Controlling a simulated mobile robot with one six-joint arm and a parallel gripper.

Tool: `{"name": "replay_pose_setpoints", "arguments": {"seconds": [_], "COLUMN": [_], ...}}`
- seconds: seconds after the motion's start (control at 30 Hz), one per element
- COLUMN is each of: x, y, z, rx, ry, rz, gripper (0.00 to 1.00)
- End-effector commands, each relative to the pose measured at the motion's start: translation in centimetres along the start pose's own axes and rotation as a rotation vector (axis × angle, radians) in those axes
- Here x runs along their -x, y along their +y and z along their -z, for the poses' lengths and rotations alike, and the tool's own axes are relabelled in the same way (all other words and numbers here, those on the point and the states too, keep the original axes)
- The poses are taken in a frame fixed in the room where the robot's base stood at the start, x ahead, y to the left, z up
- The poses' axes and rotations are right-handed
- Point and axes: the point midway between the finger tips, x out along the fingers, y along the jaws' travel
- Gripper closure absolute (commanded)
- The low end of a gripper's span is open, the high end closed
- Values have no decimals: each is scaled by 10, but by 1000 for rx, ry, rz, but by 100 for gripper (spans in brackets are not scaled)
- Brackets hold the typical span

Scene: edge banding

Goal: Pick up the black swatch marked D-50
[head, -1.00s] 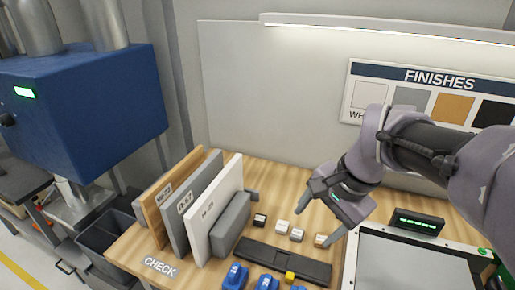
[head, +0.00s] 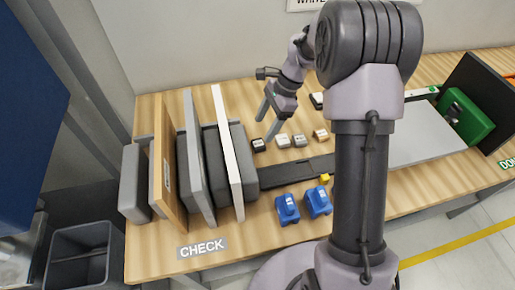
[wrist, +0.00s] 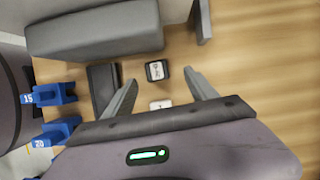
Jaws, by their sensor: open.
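The black swatch (head: 258,144) is a small dark block with a pale label, lying on the wooden bench at the left end of a row of swatches. The wrist view shows the black swatch (wrist: 156,70) too; its label is too small to read for certain. My gripper (head: 265,130) is open and empty, pointing down just above and beside the swatch. In the wrist view the black swatch shows between the tips of my gripper (wrist: 160,77), and no finger visibly touches it.
A white swatch (head: 281,140), a grey one (head: 299,141) and a tan one (head: 321,134) lie to its right. Upright panels (head: 228,150) and a grey block (wrist: 95,30) stand at left. A dark strip (head: 300,172) and blue clamps (head: 287,208) lie in front.

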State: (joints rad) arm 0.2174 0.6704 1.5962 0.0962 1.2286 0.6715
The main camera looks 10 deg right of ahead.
Motion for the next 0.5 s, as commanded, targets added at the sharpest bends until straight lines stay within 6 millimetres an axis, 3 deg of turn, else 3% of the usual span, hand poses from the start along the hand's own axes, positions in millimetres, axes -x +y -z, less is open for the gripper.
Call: {"name": "replay_pose_setpoints", "arguments": {"seconds": [0.23,0.4,0.5], "x": [-28,-62,-65], "y": [3,8,7], "z": [3,7,6], "rx": [1,2,1], "ry": [1,1,0], "rz": [0,-1,1], "gripper": [34,34,34]}}
